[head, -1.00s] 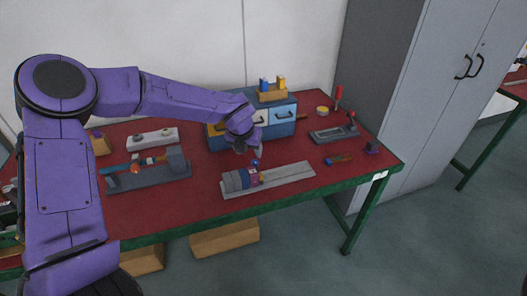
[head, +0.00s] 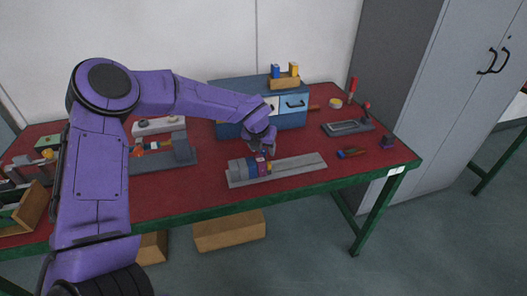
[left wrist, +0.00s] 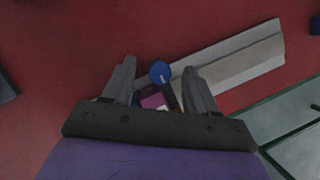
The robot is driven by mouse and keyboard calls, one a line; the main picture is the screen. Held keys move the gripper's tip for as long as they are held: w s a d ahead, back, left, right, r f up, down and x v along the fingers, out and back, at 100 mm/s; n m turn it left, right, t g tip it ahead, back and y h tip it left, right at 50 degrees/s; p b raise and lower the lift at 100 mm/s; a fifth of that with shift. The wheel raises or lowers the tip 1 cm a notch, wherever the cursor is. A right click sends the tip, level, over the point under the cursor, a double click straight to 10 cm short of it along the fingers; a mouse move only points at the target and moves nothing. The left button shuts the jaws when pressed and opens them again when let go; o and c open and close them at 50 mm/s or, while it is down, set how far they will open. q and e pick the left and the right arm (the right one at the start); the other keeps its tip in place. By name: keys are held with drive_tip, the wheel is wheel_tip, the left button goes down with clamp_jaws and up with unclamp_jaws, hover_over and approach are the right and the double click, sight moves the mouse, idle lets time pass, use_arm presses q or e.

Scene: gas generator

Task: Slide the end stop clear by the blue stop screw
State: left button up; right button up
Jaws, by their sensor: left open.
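The blue stop screw (left wrist: 160,72) shows as a round blue knob in the left wrist view. It lies between the two open fingers of my left gripper (left wrist: 158,78), with a gap on each side. A pink-purple block (left wrist: 154,101), likely the end stop, shows just below the knob. In the head view, my left gripper (head: 263,148) is directly over this end of the grey rail (head: 300,168) and partly hides the screw. Grey-blue cylindrical parts (head: 241,168) sit on the rail to the left of the block. My right gripper is not in view.
The rail lies on the red bench top (head: 200,205) near its front edge. Behind it stands a blue drawer box (head: 292,113). A grey fixture (head: 165,158) is at left; a grey tray (head: 347,127) and a screwdriver-like tool (head: 352,153) lie at right.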

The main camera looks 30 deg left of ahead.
use_arm(q)
drive_tip(key=shift+c, duration=0.3)
drive_tip(key=c, duration=0.9)
drive_tip(key=shift+w+d+b, duration=0.3)
drive_tip(key=shift+w+d, duration=1.1)
drive_tip(key=shift+w, duration=0.3)
drive_tip(key=shift+w+d, duration=1.6)
drive_tip(key=shift+w, duration=0.3)
drive_tip(key=o, duration=0.9)
drive_tip(key=shift+o, duration=0.2)
wheel_tip(320, 180, up, 7)
drive_tip(key=p, duration=0.4)
drive_tip(key=shift+p, duration=0.35)
